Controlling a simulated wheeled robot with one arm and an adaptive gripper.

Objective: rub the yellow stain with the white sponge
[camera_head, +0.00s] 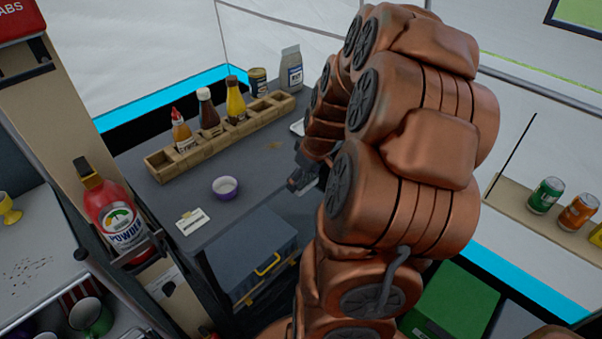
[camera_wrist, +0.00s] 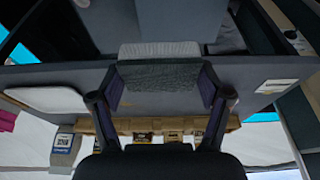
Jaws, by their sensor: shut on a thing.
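My gripper (camera_head: 303,183) is low over the dark grey counter, mostly hidden by my arm in the head view. In the wrist view my gripper (camera_wrist: 162,88) is shut on the sponge, which shows a white face (camera_wrist: 160,48) beyond a dark, rough part between the fingers. Whether the sponge touches the counter I cannot tell. A faint yellowish stain (camera_head: 274,145) lies on the counter near the wooden rack, to the upper left of my gripper.
A wooden rack (camera_head: 163,166) with several sauce bottles and jars runs along the counter's back. A purple-rimmed bowl (camera_head: 225,188) and a small card (camera_head: 193,221) stand to the left. A white flat item (camera_wrist: 47,99) lies near the rack. Counter between bowl and gripper is clear.

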